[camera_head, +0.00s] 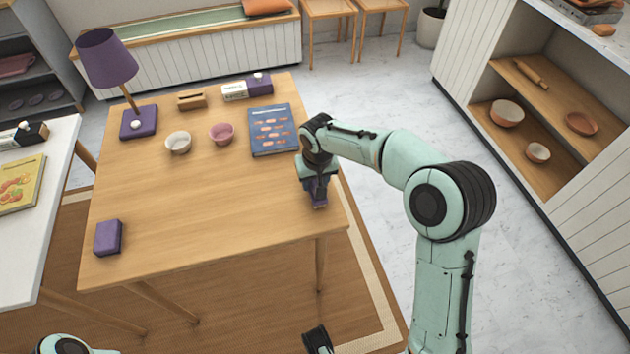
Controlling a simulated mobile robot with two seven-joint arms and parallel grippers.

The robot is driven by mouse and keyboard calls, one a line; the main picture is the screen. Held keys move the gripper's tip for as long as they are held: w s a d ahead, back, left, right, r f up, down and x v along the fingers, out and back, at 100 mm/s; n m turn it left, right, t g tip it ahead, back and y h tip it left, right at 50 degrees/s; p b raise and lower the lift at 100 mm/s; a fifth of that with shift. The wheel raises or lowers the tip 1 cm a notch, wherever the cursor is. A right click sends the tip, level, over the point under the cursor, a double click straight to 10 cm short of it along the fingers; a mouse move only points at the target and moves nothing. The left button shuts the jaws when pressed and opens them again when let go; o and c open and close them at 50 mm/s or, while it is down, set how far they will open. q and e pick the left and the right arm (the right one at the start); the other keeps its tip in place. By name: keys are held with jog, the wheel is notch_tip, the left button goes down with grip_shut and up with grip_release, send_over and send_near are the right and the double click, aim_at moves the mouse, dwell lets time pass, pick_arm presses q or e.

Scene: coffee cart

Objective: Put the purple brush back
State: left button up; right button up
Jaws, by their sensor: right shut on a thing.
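My right gripper (319,196) is low over the right edge of the wooden table (200,225), pointing down. It is shut on a small purple thing (319,204), which looks like the purple brush. Most of that thing is hidden by the fingers, and I cannot tell whether it touches the tabletop.
A blue book (272,130) lies just behind the right gripper. A pink bowl (221,133), a white bowl (178,142) and a purple lamp (106,58) stand farther back. A purple box (108,237) is at the front left. The table's middle is clear.

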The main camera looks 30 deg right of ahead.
jog(key=shift+f, duration=0.2)
jog(key=shift+f, duration=0.1)
jog(key=o, duration=1)
jog(key=shift+r, duration=0.4)
jog(key=r, duration=0.3)
jog(key=s+r+p, duration=0.1)
jog(key=r, duration=0.3)
jog(key=r+p, duration=0.1)
jog(key=r, duration=0.3)
jog(key=shift+s+a+r, duration=0.2)
jog(key=shift+s+r, duration=0.05)
jog(key=shift+s, duration=0.15)
